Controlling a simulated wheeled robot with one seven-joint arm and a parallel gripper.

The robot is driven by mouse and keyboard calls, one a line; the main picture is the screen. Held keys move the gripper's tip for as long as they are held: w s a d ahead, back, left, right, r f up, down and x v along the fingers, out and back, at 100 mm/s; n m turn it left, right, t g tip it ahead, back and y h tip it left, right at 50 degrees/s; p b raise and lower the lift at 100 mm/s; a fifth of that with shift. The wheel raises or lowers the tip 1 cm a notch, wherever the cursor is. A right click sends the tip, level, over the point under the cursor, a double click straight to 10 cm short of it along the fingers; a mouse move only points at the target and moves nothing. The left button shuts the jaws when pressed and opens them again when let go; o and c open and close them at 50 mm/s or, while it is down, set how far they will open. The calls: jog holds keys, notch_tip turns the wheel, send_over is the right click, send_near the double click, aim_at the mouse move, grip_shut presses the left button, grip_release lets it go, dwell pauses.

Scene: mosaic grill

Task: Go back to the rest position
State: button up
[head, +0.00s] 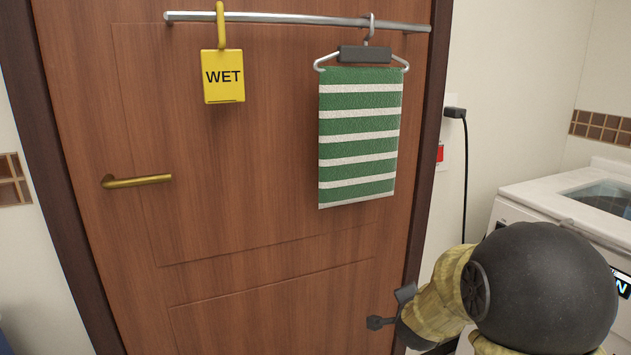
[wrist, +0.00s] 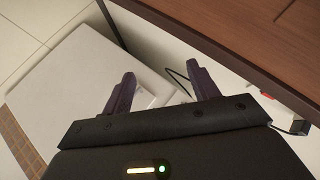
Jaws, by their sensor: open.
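My gripper (head: 390,308) is at the lower right of the head view, in front of the lower right part of the brown wooden door (head: 250,240). Its two dark fingers stand apart and nothing is between them. In the wrist view my gripper (wrist: 163,90) also shows open and empty, with a white surface and the wall behind it. It touches nothing that I can see. My arm, with a large dark rounded joint, fills the lower right corner of the head view.
A metal rail (head: 290,18) crosses the door top. A yellow WET sign (head: 223,78) and a hanger with a green-and-white striped towel (head: 360,130) hang from it. A brass handle (head: 138,181) is at left. A white appliance (head: 530,205) stands at right, near a black cord (head: 465,180).

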jog(key=s+a+f+n+g+y, duration=0.1)
jog(key=s+a+f+n+g, duration=0.15)
jog(key=s+n, duration=0.35)
jog(key=s+a+f+n+g+y, duration=0.1)
jog(key=s+a+n+g+y, duration=0.2)
jog(key=s, duration=0.6)
jog(key=s+a+f+n+g, duration=0.2)
jog(key=s+n+g, duration=0.1)
jog(key=s+n, duration=0.35)
jog(key=w+p+v, duration=0.2)
jog(key=p+v, duration=1)
jog(key=w+r+p+v, duration=0.1)
jog(key=w+p+v, duration=0.2)
jog(key=p+v, duration=0.9)
jog(key=w+p+v, duration=0.3)
jog(key=p+v, duration=0.9)
jog(key=p, duration=0.2)
jog(key=shift+s+a+r+m, duration=0.15)
jog(key=shift+s+r+m, duration=0.15)
jog(key=shift+r, duration=0.45)
